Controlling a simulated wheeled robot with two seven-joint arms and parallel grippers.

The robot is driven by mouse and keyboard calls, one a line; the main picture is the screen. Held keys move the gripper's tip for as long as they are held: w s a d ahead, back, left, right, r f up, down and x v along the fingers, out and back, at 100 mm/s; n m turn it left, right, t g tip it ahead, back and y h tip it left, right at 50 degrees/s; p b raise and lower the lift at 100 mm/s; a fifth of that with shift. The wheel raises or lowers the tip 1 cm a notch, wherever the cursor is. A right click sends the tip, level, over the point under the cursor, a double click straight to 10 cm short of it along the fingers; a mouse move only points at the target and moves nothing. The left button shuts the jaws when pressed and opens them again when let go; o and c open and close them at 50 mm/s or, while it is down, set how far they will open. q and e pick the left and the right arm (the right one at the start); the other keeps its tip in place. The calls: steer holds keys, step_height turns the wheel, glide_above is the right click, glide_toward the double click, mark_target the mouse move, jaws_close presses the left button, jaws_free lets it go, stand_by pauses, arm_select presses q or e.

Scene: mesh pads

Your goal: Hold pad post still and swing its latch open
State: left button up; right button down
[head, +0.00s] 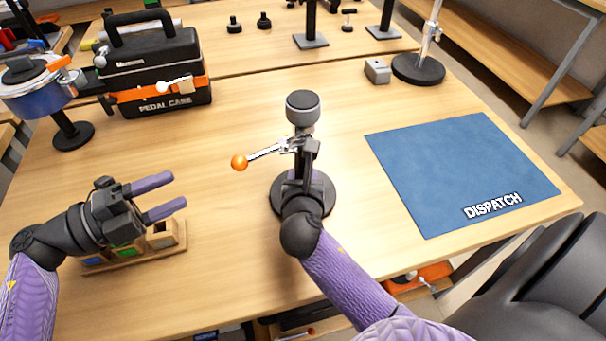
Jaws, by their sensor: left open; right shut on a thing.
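The pad post (302,112) stands upright in the middle of the table on a round dark base (275,192), with a grey cylindrical head on top. Its latch (264,152) is a thin silver lever that sticks out to the left and ends in an orange ball (239,162). My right gripper (306,150) is shut on the post below the head; my wrist hides much of the lower post and base. My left gripper (168,196) is open and empty, left of and nearer than the orange ball, apart from the latch.
A small wooden tray (176,246) with coloured slots sits under my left gripper. A black pedal case (150,58) and a blue drum on a stand (40,100) are at the back left. A blue dispatch mat (450,165) lies at right. Table between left gripper and post is clear.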

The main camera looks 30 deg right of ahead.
mark_target(238, 157)
arm_select(q)
steer(key=shift+o, duration=0.2)
steer(key=d+r+m+y, duration=0.1)
steer(key=d+m+y, duration=0.2)
steer(key=m+y, duration=0.2)
steer(key=s+d+r+m+g+y, duration=0.1)
steer(key=d+m+y, duration=0.3)
steer(key=m, duration=0.7)
steer(key=d+r+m+y, duration=0.3)
steer(key=m+y, duration=0.3)
steer(key=m, duration=0.2)
steer(key=shift+s+d+r+g+y, duration=0.2)
steer(key=shift+d+g+y, duration=0.15)
steer(key=shift+d, duration=0.3)
steer(key=shift+w+r+m+t+y, duration=0.1)
steer(key=shift+w+m+t+y, duration=0.2)
steer(key=shift+t+y, duration=0.3)
steer(key=shift+w+m+t+y, duration=0.15)
steer(key=shift+m+t+y, duration=0.15)
steer(key=shift+t+y, duration=0.25)
steer(key=shift+f, duration=1.95)
jaws_close()
steer(key=shift+o, duration=1.1)
jaws_free()
steer(key=shift+r, duration=0.1)
